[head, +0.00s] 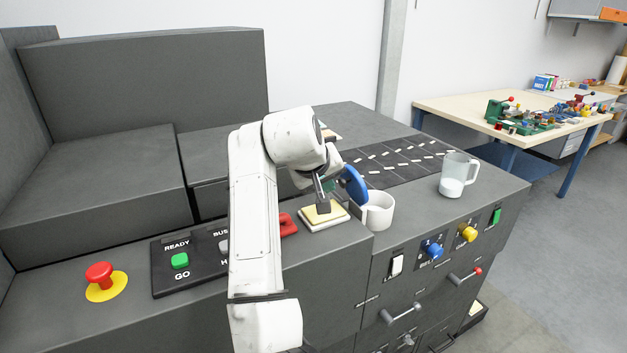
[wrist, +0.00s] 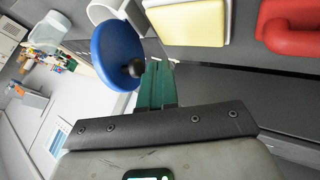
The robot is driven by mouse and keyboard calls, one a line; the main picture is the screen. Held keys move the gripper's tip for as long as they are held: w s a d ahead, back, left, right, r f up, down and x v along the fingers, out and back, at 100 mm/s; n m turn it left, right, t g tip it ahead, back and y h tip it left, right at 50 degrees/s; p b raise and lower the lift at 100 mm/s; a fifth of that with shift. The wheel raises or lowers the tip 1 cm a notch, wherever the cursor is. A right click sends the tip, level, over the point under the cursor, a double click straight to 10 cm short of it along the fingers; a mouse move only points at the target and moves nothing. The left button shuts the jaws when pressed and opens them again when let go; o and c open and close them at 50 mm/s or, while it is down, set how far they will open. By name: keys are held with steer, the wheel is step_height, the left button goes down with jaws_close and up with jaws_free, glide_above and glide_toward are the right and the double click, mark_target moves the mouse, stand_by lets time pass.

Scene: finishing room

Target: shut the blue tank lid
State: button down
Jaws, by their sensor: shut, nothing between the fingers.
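The blue tank lid (head: 353,184) stands steeply tilted up at the left rim of a white round tank (head: 377,212), whose mouth is open. In the wrist view the lid (wrist: 112,48) shows as a blue disc with a black knob (wrist: 136,67). My gripper (wrist: 152,72) is shut and empty, its green fingers close beside the knob; whether they touch it I cannot tell. In the head view my gripper (head: 323,198) is just left of the lid, above a yellow-topped pad, and partly hidden by my arm.
The yellow pad (head: 324,214) and a red handle (head: 288,225) lie left of the tank. A clear jug (head: 457,175) stands to the right on the grey counter. A dark panel with white marks (head: 400,160) lies behind. Knobs and switches line the front face.

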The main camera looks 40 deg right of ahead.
steer(key=shift+s+d+r, duration=0.1)
steer(key=shift+s+d, duration=0.1)
steer(key=shift+d, duration=0.45)
steer(key=shift+r, duration=0.1)
